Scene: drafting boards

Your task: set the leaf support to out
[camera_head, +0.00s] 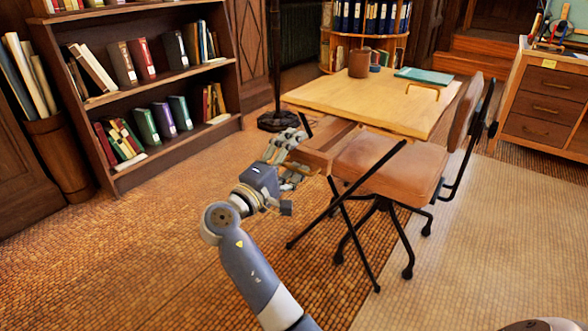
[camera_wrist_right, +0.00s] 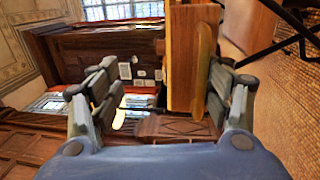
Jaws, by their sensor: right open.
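The drafting table (camera_head: 375,100) has a light wood top on thin black crossed legs. Below its left edge a brown wooden bar (camera_head: 322,150) sticks out toward my gripper; it looks like the leaf support, though I cannot be sure. My right gripper (camera_head: 292,158) is open at this bar's left end. In the right wrist view a wooden piece (camera_wrist_right: 182,60) with a rounded yellowish rail (camera_wrist_right: 204,50) shows between the open fingers (camera_wrist_right: 168,72), nearer the right-hand finger. I cannot tell whether they touch. My left gripper is not in view.
A brown chair (camera_head: 390,165) stands against the table's near side. A mug (camera_head: 359,63) and a teal book (camera_head: 424,76) lie on the top. A bookcase (camera_head: 172,165) is on the left, a drawer cabinet (camera_head: 548,100) on the right.

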